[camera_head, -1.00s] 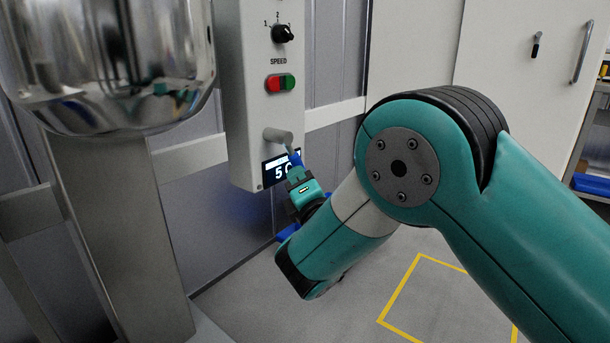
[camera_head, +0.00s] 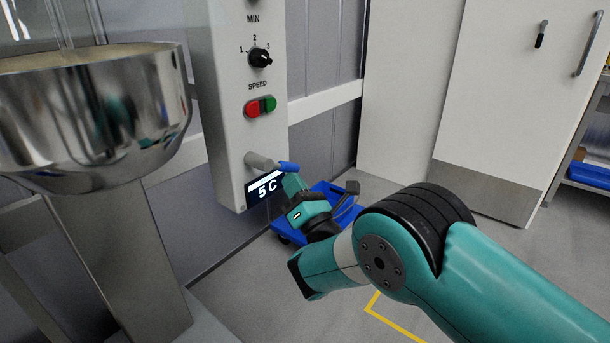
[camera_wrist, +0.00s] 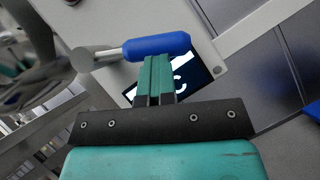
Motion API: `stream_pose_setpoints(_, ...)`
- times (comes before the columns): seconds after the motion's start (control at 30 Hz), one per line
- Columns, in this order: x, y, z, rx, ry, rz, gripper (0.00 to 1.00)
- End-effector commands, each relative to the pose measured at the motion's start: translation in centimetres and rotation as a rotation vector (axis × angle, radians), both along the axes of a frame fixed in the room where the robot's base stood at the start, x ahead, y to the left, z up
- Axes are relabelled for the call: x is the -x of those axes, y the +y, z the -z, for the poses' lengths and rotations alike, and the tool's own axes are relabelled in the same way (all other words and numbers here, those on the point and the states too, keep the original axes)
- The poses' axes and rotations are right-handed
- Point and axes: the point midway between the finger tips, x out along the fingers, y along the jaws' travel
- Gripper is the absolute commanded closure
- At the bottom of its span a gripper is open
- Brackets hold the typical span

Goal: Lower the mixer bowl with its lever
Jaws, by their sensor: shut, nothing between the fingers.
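The mixer bowl (camera_head: 95,120) is shiny metal and hangs at the left in the head view, with its rim and pale contents showing. The lever (camera_head: 262,162) is a grey rod with a blue grip (camera_head: 289,167), sticking out of the mixer's grey control column just above the display. In the wrist view the blue grip (camera_wrist: 157,46) lies across the fingertips. My gripper (camera_wrist: 157,62) is shut and empty, its tips against or very close to the grip's lower side. In the head view my gripper (camera_head: 290,182) is just below the grip.
A blue cart (camera_head: 335,205) stands behind my gripper. White cabinets (camera_head: 520,90) are behind; the floor at right is open.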

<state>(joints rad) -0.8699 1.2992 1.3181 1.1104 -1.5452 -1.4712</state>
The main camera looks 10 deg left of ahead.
Motion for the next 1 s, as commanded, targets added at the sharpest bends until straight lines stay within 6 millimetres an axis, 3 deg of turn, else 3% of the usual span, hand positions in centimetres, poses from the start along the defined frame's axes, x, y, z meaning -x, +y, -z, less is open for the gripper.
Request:
stream_pose_setpoints(0.03,0.1,0.2,-1.0,-0.004,0.003,-0.006,1.0)
stream_pose_setpoints(0.4,-0.6,-0.4,-2.6,-0.005,0.006,-0.003,1.0)
stream_pose_setpoints(1.0,-1.4,-1.3,-3.8,-0.01,0.004,0.012,1.0)
